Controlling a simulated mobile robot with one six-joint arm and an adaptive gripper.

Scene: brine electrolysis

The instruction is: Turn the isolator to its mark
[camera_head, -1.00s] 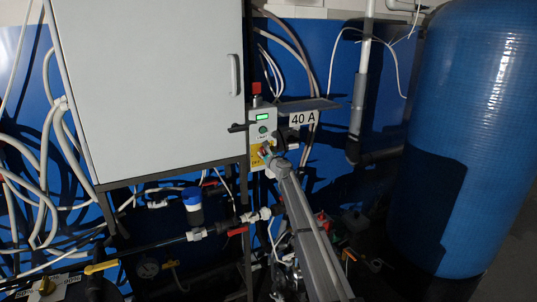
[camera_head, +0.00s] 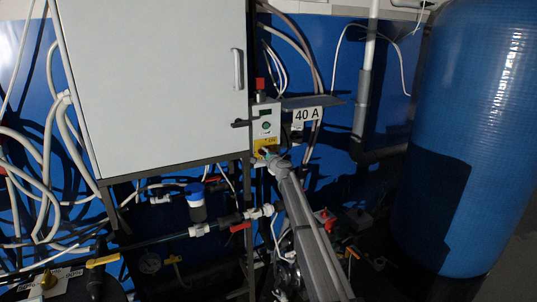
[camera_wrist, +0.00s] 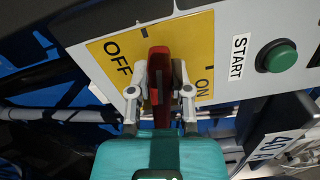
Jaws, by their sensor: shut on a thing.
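The isolator's red handle (camera_wrist: 158,75) stands out from a yellow plate (camera_wrist: 110,50) marked OFF and ON in the wrist view. The handle lies between the two words, its far end a little right of the black mark beside OFF. My gripper (camera_wrist: 159,85) is shut on it, one grey finger on each side. In the head view my gripper (camera_head: 268,153) is at the yellow plate (camera_head: 262,146) on the lower part of the control box (camera_head: 258,125); it hides most of the handle there.
A green START button (camera_wrist: 276,56) sits right of the plate. Pipes and cables crowd below.

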